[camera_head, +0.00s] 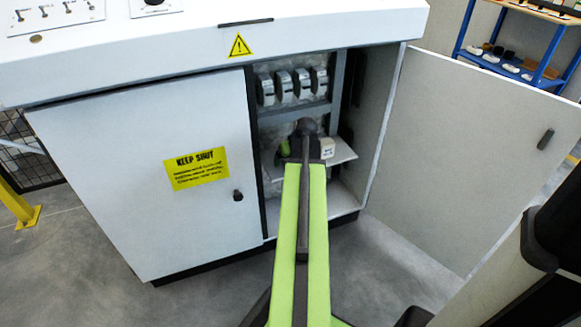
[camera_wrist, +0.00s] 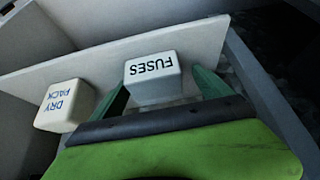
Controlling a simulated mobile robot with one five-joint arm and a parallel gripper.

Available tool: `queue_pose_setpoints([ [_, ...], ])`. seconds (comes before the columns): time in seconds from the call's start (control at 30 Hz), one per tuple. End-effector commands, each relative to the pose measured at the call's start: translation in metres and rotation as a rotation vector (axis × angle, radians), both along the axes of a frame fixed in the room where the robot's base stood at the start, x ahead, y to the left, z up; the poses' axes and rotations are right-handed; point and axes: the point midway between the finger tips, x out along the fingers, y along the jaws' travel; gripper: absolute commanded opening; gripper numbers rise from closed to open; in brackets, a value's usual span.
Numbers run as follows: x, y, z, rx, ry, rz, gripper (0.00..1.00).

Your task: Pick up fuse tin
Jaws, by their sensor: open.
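The fuse tin (camera_wrist: 153,79) is a small white box with "FUSES" on its top, standing on a light shelf inside the open cabinet. In the wrist view it sits between the two green fingers of my gripper (camera_wrist: 160,88), which are open on either side of it. I cannot tell whether either finger touches it.
A white "DRY PACK" box (camera_wrist: 63,106) stands left of the fuse tin in the wrist view; a white box (camera_head: 327,147) shows on the shelf (camera_head: 343,152) in the head view. The right cabinet door (camera_head: 470,150) is open, the left door (camera_head: 150,170) shut.

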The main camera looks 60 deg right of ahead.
Motion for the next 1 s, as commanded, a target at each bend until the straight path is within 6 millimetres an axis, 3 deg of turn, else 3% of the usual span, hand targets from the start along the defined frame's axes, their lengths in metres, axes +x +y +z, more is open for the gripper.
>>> queue_pose_setpoints([
  [0.1,-0.0038,-0.0027,0.002,0.0,0.0,-0.006,0.86],
  [0.63,-0.0098,-0.0079,0.002,0.0,0.0,-0.016,0.17],
  [1.0,-0.0102,-0.0081,0.0109,0.0,0.0,-0.017,0.16],
])
